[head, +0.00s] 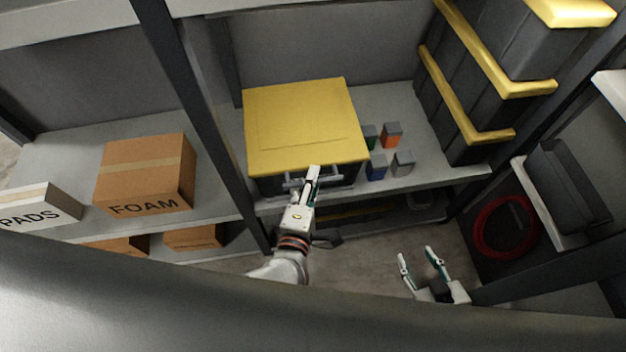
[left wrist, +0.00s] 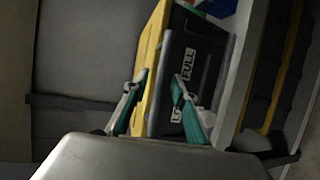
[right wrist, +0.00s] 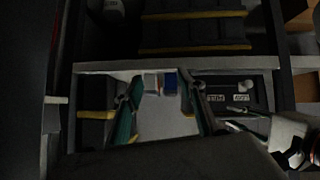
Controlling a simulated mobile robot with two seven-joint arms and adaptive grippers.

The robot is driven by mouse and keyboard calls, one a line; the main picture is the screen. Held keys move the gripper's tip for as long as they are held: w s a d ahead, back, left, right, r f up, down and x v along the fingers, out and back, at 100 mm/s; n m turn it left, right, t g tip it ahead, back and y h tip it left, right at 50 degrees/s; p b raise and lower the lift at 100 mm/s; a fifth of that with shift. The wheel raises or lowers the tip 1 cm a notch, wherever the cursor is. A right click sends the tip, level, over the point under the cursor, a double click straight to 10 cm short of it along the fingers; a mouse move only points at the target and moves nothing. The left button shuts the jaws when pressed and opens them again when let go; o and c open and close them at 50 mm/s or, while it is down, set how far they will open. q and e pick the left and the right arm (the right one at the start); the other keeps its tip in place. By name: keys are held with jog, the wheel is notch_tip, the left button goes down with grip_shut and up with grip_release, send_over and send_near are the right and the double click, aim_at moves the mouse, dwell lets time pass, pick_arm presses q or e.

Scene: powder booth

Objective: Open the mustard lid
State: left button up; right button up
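The mustard lid (head: 305,125) lies flat and closed on a dark box (head: 345,177) on the middle shelf. A grey bar handle (head: 330,178) runs along the front edge. My left gripper (head: 312,175) is at the front middle of the lid, over the handle. In the left wrist view the lid (left wrist: 152,60) appears as a yellow strip beside the dark front (left wrist: 195,60), with the open fingers (left wrist: 158,95) on either side of the lid's edge; contact cannot be told. My right gripper (head: 418,256) is open and empty, low in front of the shelf. It also shows open in the right wrist view (right wrist: 158,98).
Several small coloured blocks (head: 391,134) stand right of the box. A dark post (head: 190,95) rises to its left, with a FOAM carton (head: 146,175) beyond. Yellow-edged dark bins (head: 460,90) stand at right. A red coil (head: 503,226) hangs low at right.

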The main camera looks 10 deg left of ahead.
pick_arm(q)
grip_shut()
